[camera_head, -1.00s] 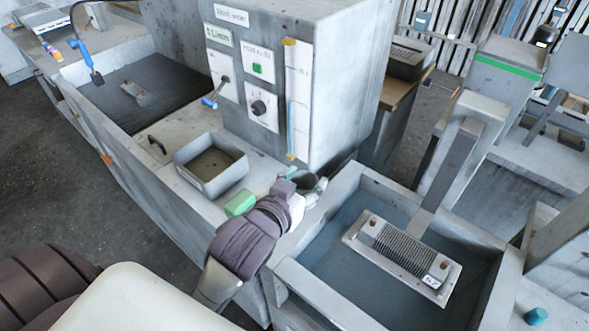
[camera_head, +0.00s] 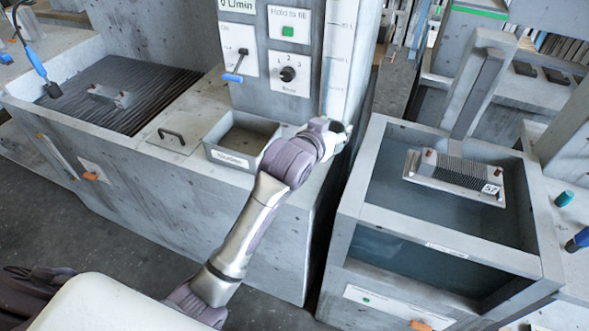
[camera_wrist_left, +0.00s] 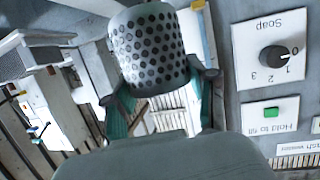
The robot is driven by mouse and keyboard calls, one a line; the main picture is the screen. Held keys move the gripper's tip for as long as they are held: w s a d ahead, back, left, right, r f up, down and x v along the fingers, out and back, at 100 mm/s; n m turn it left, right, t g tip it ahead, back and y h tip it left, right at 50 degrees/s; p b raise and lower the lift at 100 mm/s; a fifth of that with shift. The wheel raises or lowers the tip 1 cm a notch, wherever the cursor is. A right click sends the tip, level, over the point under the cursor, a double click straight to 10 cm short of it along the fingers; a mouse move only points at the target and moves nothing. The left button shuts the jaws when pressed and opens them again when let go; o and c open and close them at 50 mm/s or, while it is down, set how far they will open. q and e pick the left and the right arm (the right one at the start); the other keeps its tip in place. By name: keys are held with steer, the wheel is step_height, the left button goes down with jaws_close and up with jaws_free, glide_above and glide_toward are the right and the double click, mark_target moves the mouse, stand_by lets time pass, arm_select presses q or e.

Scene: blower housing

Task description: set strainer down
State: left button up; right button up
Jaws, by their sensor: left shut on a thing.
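The strainer (camera_wrist_left: 148,48), a grey cylinder with rows of dark holes, fills the upper middle of the left wrist view. My left gripper (camera_wrist_left: 160,92) is shut on it, with a green-lined finger on each side. In the head view my left gripper (camera_head: 338,130) is in front of the lower right of the control panel, above the counter end between the grey bin and the water tank. There the strainer is mostly hidden by my wrist and gripper. I cannot tell whether it touches the counter. My right gripper is not in view.
A grey open bin (camera_head: 217,153) stands left of my wrist. The panel (camera_head: 250,95) rises close behind. To the right is a water tank (camera_head: 345,225) with a finned part (camera_head: 457,178) in it. A dark ribbed basin (camera_head: 150,80) lies far left.

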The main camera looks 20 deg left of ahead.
arm_select(q)
steer(key=w+d+r+m+h+b, duration=0.15)
steer(key=w+d, duration=0.25)
steer(key=w, duration=0.4)
steer(key=a+f, duration=0.2)
steer(key=a, duration=0.1)
steer(key=s+a+f+p, duration=0.1)
steer(key=a+f, duration=0.1)
steer(key=a, duration=0.2)
steer(key=a+f, duration=0.3)
steer(key=a, duration=0.1)
steer(key=shift+s+a+p, duration=0.15)
steer(key=shift+p, duration=0.2)
steer(key=shift+f, duration=1.85)
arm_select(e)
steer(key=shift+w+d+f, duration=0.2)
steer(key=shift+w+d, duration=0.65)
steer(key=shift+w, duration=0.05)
arm_select(q)
steer(key=o, duration=1.2)
steer(key=shift+f, duration=0.1)
steer(key=shift+o, duration=0.2)
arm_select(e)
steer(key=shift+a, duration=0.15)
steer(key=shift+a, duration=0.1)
